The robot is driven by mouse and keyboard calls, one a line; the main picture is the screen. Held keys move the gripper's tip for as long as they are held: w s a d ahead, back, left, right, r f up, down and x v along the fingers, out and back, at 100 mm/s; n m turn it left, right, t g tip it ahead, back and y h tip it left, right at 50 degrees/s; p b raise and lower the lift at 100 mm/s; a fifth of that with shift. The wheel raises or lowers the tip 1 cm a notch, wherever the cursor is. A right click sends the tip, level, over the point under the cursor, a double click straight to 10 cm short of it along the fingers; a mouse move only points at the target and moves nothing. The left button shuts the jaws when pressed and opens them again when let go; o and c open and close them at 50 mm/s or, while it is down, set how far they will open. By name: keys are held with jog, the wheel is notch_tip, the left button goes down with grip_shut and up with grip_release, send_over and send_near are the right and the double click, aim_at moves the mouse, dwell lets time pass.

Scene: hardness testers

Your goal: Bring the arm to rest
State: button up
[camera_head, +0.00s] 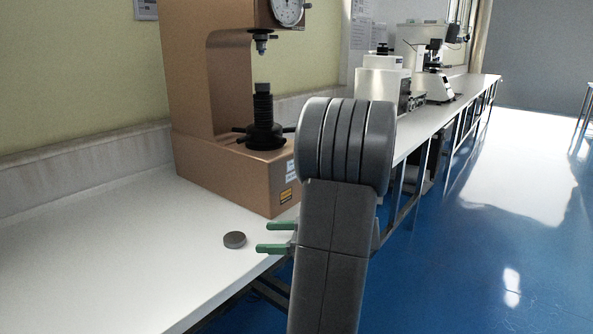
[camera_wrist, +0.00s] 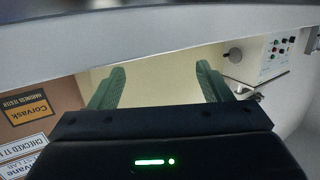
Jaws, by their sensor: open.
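My gripper (camera_head: 272,238) has two green fingers and shows at the front edge of the white bench, beside my grey arm. In the wrist view my gripper (camera_wrist: 160,88) has its fingers spread with nothing between them. A small dark grey disc (camera_head: 234,240) lies flat on the bench just left of the fingertips, apart from them. My arm hides the gripper's body in the head view.
A brown hardness tester (camera_head: 225,165) with a dial and a black screw stands on the white bench (camera_head: 110,250) behind my gripper. Its labelled side (camera_wrist: 40,115) shows in the wrist view. White instruments (camera_head: 385,82) stand farther along. Blue floor (camera_head: 490,250) is clear at right.

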aim_at(244, 238)
jog(key=x, duration=0.7)
jog(key=shift+a+b, duration=0.25)
jog(key=shift+b, duration=0.05)
jog(key=shift+w+a+f+b, duration=0.1)
jog(key=shift+a+f+b, duration=0.25)
jog(key=shift+a+b, duration=0.1)
